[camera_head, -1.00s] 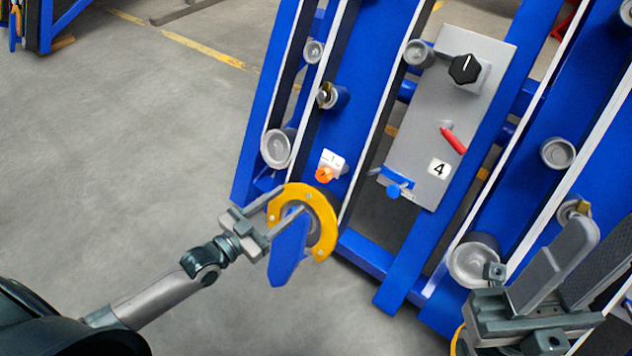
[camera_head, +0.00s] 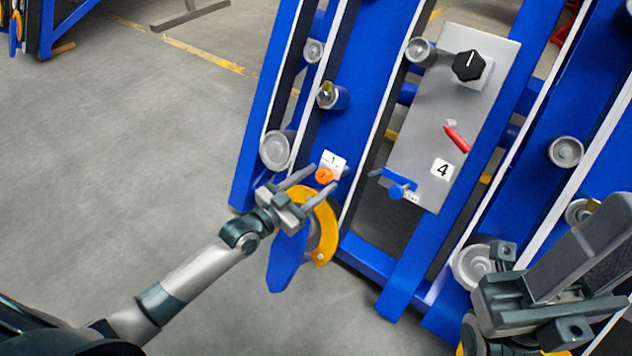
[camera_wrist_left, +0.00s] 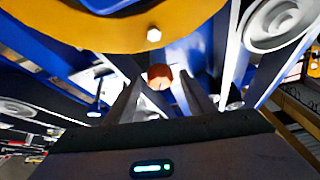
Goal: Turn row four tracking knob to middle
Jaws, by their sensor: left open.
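The panel marked 4 (camera_head: 425,130) carries a black knob (camera_head: 467,66) with a white pointer line, a red lever (camera_head: 456,138) and a blue handle (camera_head: 397,184). A small orange knob (camera_head: 324,175) sits under a white label on the blue beam to the left. Which of these is the tracking knob is not clear. My left gripper (camera_head: 321,178) is open, its fingers at either side of the orange knob in the head view. The left wrist view shows the orange knob (camera_wrist_left: 159,77) ahead between the fingertips; contact is not visible. My right gripper (camera_head: 585,240) is at the lower right, its fingers overlapping.
A yellow ring with a blue plate (camera_head: 325,228) is just below and behind my left gripper; in the wrist view the yellow part (camera_wrist_left: 130,32) fills the top. Blue beams and grey rollers (camera_head: 277,150) surround it.

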